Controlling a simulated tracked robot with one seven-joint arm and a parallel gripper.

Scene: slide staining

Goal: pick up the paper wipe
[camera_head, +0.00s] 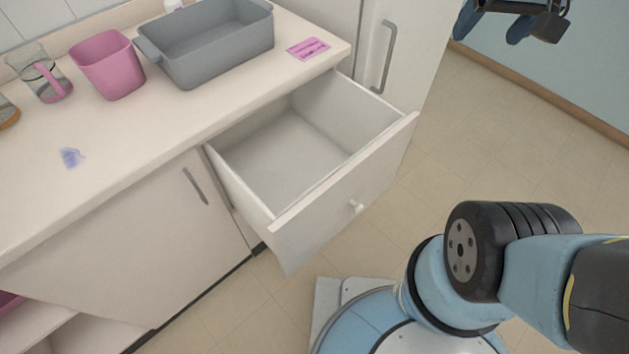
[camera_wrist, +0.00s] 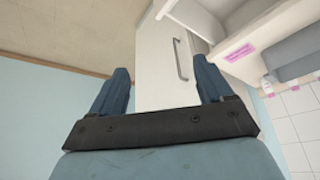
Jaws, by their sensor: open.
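A small pale violet-blue patch (camera_head: 71,157) lies on the counter at the left in the head view. It may be a crumpled paper wipe or a stain; I cannot tell which. No other thing in view is clearly a paper wipe. My gripper (camera_head: 492,28) is at the top right of the head view, far from the patch, over the floor and right of the cabinets. In the wrist view my gripper (camera_wrist: 162,72) has its two blue fingers wide apart with nothing between them. The patch does not show in the wrist view.
An open, empty drawer (camera_head: 290,150) juts out from the counter (camera_head: 120,185). On the counter are a grey basin (camera_head: 215,45), a pink bin (camera_head: 107,65), a glass beaker (camera_head: 45,75) and a pink flat item (camera_head: 308,48). A tall cabinet (camera_head: 405,45) stands beyond the drawer.

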